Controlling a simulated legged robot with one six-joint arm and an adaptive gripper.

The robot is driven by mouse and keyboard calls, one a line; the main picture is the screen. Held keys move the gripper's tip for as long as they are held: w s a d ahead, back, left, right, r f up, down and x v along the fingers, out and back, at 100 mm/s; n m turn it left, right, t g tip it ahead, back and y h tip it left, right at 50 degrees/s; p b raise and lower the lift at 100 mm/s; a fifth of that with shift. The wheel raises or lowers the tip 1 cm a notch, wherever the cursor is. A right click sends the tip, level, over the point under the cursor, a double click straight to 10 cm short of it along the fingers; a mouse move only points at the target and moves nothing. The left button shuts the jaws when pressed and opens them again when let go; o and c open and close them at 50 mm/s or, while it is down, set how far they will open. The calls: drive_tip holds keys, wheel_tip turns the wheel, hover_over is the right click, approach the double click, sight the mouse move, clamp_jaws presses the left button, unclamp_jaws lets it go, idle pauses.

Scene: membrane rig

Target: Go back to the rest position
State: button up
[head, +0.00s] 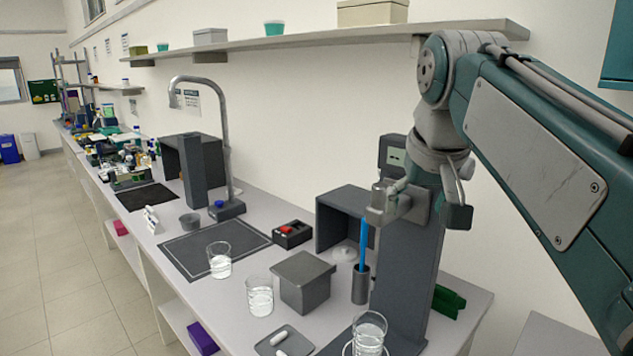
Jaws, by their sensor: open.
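My gripper (418,212) hangs from my arm at the right of the head view, over the bench in front of a dark upright column (408,265). Its fingers are apart and I see nothing held between them. A blue stick (363,243) stands in a small dark cylindrical holder (360,285) just below and left of the gripper. A glass beaker (369,335) stands at the foot of the column, below the gripper.
Two more beakers, one at the front (260,297) and one farther left (219,262), stand on the bench by a grey block (303,282). A tall curved tap (225,135) rises behind. A wall shelf (330,37) runs above. The left floor is clear.

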drive_tip(key=s+d+f, duration=0.1)
drive_tip(key=s+f, duration=0.7)
drive_tip(key=f, duration=0.4)
drive_tip(key=s+f, duration=0.8)
drive_tip(key=f, duration=0.4)
drive_tip(key=shift+d+f+t, duration=0.3)
drive_tip(key=shift+d, duration=0.1)
